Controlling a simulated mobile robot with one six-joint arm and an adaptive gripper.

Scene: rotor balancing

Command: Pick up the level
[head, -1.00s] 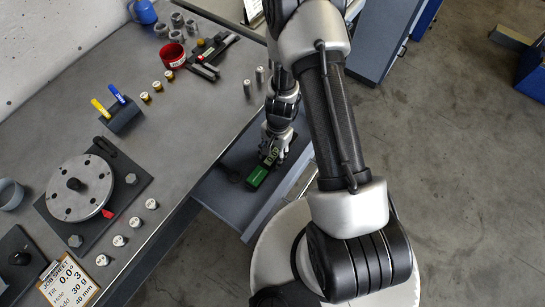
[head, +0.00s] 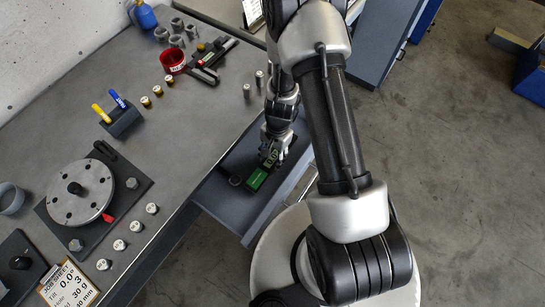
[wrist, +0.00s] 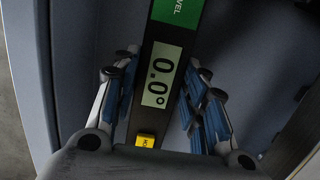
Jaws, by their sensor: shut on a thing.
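The level (head: 257,179) is a dark bar with a green label. It lies in the grey open drawer (head: 226,205) under the bench edge. My gripper (head: 272,154) reaches down into the drawer and is shut on the level. In the wrist view the level (wrist: 161,76) runs between the blue-padded fingers of my gripper (wrist: 160,62). Whether the level touches the drawer floor cannot be told.
The drawer walls are close around my gripper.

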